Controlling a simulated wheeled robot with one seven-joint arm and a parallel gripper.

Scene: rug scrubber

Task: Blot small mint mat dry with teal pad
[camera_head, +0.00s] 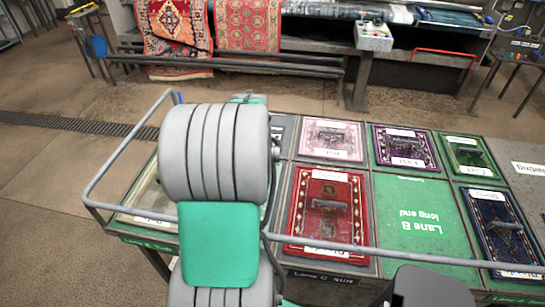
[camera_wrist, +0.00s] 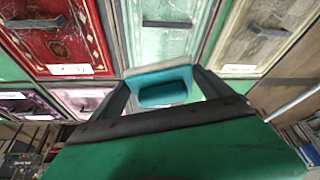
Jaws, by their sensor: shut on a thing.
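My gripper (camera_wrist: 161,80) is shut on the teal pad (camera_wrist: 163,92), which sits between its two dark fingers in the wrist view. I cannot tell whether the pad touches the mat. In the head view my arm hides the gripper, the pad and the mint mat.
A red mat (camera_head: 325,205) lies right of my arm, and a beige mat (camera_head: 150,197) left. Pink (camera_head: 332,133), purple (camera_head: 400,140), green (camera_head: 465,148) and navy (camera_head: 495,215) mats fill other bays. The green Lane B panel (camera_head: 425,215) is bare. A grey rail (camera_head: 125,150) edges the table.

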